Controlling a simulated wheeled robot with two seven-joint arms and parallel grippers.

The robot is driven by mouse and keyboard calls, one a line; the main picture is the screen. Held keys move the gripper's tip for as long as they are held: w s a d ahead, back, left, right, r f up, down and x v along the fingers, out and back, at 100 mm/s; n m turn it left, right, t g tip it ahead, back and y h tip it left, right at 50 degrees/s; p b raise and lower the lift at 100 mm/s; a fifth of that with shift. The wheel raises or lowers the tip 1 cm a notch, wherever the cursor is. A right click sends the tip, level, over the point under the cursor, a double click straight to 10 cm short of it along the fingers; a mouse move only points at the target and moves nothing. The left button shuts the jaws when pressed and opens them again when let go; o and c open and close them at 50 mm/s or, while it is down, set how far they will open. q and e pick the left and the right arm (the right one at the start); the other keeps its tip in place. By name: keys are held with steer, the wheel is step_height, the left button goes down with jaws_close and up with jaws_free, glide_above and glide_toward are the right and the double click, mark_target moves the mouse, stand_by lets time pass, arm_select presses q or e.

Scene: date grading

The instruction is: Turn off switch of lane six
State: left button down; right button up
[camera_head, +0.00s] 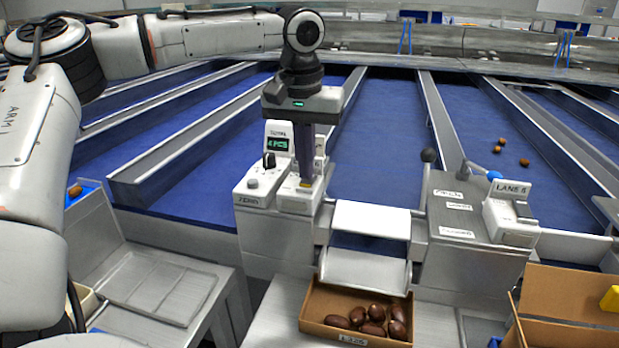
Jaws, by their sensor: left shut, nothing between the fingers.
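My left gripper (305,184) points straight down, shut and empty, its dark fingers low in front of a small white switch box (303,203) left of centre. The fingers hide much of this box, including its label and switch, and I cannot tell whether they touch it. Left of it stands a white counter unit (255,190) with a green display and a black knob. Another white switch box (513,215) stands at the right, with a label (512,188) that reads LANE and a digit like 6 or 8. My right gripper is not in view.
A cardboard box (314,322) with several dates stands below a white chute (371,220). A lever with a dark ball (429,155) and one with a blue ball (494,174) rise by the grey panel (453,214). Another carton (567,290) is at lower right. Blue lanes lie behind.

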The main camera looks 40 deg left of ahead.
mark_target(306, 182)
arm_select(q)
steer(key=shift+f, duration=0.55)
steer(key=shift+r+p, duration=0.45)
steer(key=shift+r, duration=3.1)
